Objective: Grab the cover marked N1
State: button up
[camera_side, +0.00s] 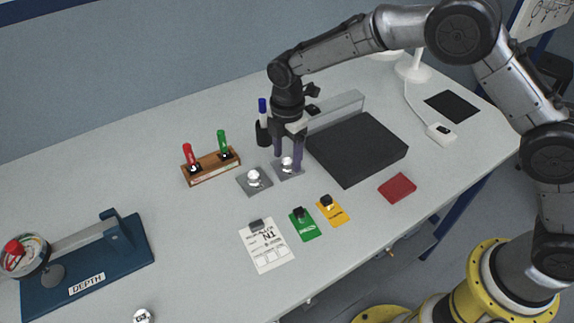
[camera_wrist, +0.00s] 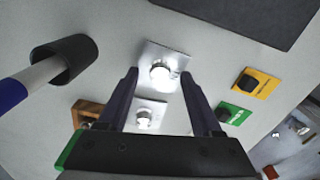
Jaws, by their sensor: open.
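Two square silver plates with bright round knobs lie on the table, one on the left (camera_side: 254,181) and one on the right (camera_side: 291,173). I cannot read N1 on either. My gripper (camera_side: 288,158) is open, pointing down over the right plate, with its dark fingers on either side of the knob. In the wrist view, my gripper (camera_wrist: 160,75) has the knob of the right plate (camera_wrist: 172,53) between its fingertips. Whether the fingers touch it I cannot tell. The left plate (camera_wrist: 148,105) shows nearer the gripper's body. A white clipped sheet (camera_side: 267,247) seems to read N1.
A wooden rack (camera_side: 211,169) with red and green markers stands left, a pen cup (camera_side: 263,134) behind. A black slab (camera_side: 357,150) lies close on the right. Green (camera_side: 305,225) and yellow (camera_side: 333,211) tags, a red block (camera_side: 397,188) and a blue depth gauge (camera_side: 88,268) stand further off.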

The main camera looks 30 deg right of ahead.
jog(key=shift+f, duration=0.5)
grip_shut()
jog(key=shift+r, duration=0.1)
